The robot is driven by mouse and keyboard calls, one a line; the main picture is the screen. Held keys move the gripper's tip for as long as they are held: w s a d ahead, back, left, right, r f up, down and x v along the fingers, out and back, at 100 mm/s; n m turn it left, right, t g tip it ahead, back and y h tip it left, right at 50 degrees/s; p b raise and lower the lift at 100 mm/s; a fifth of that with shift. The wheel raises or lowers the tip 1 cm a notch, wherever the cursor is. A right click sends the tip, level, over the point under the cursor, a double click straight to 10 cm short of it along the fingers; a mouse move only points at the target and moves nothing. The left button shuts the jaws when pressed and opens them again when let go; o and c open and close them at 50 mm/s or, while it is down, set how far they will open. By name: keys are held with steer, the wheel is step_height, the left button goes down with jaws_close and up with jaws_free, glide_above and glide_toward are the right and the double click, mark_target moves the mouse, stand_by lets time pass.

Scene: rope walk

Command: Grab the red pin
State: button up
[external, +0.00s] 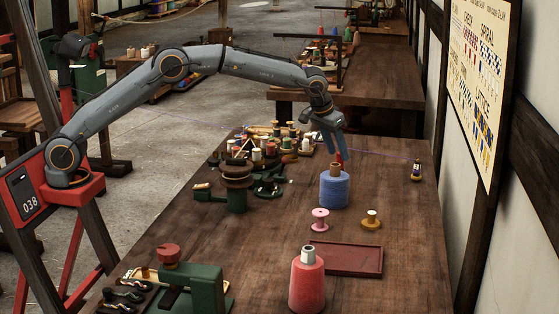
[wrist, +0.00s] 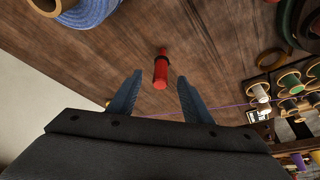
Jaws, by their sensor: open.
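The red pin (wrist: 161,70) is a small red piece with a narrower top, on the brown table (wrist: 215,50). In the wrist view it lies ahead of my gripper (wrist: 154,82), roughly in line with the gap between the two blue-grey fingers. The fingers are apart, with nothing held between them. In the external view my gripper (external: 333,150) points down over the table behind the blue spool (external: 335,188). A bit of red (external: 339,157) shows by the fingers there, partly hidden.
The blue spool stands close to the pin. Several small thread spools (external: 271,149) and a dark green winder (external: 237,195) are to the left. A pink spool (external: 320,219), a yellow spool (external: 371,221) and an empty red tray (external: 345,259) are nearer the camera. A thin purple line crosses the table.

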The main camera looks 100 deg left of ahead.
steer(key=x, duration=0.4)
steer(key=shift+a+f+p, duration=0.1)
steer(key=shift+f+p, duration=0.25)
steer(key=shift+f, duration=0.05)
steer(key=c, duration=1.1)
